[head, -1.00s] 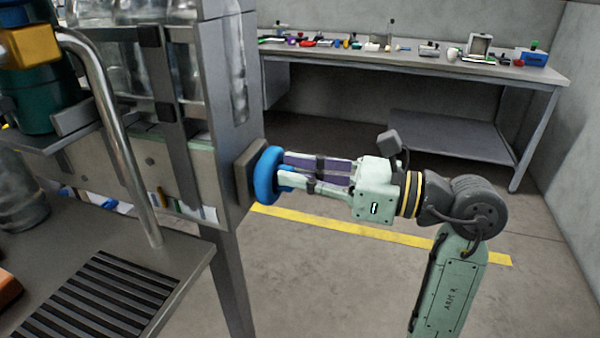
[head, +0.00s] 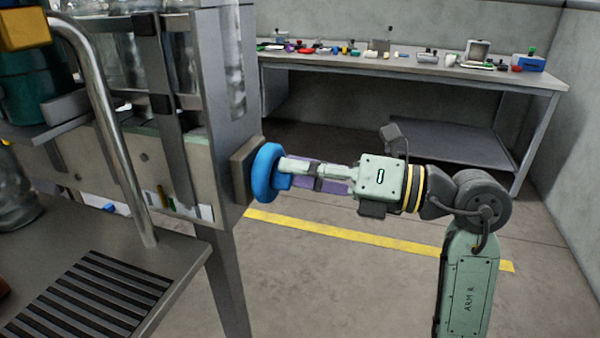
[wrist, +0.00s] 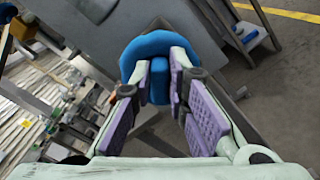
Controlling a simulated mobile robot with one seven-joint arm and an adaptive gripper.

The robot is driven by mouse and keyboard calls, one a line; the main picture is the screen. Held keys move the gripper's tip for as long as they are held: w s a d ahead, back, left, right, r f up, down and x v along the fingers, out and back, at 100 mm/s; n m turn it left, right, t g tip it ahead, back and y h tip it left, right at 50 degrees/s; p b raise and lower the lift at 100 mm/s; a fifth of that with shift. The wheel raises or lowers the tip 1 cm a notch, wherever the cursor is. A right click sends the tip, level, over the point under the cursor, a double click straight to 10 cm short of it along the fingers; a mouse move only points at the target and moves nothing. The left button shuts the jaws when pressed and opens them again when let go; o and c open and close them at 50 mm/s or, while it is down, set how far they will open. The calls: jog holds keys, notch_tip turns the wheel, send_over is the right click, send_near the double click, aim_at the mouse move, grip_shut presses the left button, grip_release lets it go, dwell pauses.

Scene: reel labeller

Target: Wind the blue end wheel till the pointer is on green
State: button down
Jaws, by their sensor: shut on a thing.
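The blue end wheel (head: 265,172) sits on a dark plate at the right end of the grey labeller frame (head: 215,120). My gripper (head: 287,175) reaches it from the right. In the wrist view the wheel (wrist: 160,45) is straight ahead, and my gripper (wrist: 160,80) is shut on a blue grip that stands out from its face. The purple-padded fingers lie on both sides of this grip. I cannot make out the pointer or a green mark in either view.
A steel tube (head: 105,120) and a grey shelf with a slatted grille (head: 90,295) stand at the left. A workbench (head: 420,65) with several small items is at the back. The floor around my arm is clear, with a yellow line (head: 380,245).

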jog(key=shift+w+d+f+m+b, duration=0.1)
jog(key=shift+m+b, duration=0.15)
jog(key=shift+m, duration=1.15)
jog(key=shift+w+a+f+m+b, duration=0.1)
jog(key=shift+f+m+b, duration=0.1)
jog(key=shift+m, duration=1.2)
jog(key=shift+d+f+m+b, duration=0.1)
jog(key=shift+m+b, duration=0.15)
jog(key=shift+m, duration=1.15)
jog(key=c, duration=1.6)
grip_release()
jog(key=shift+o, duration=0.2)
jog(key=v, duration=1.2)
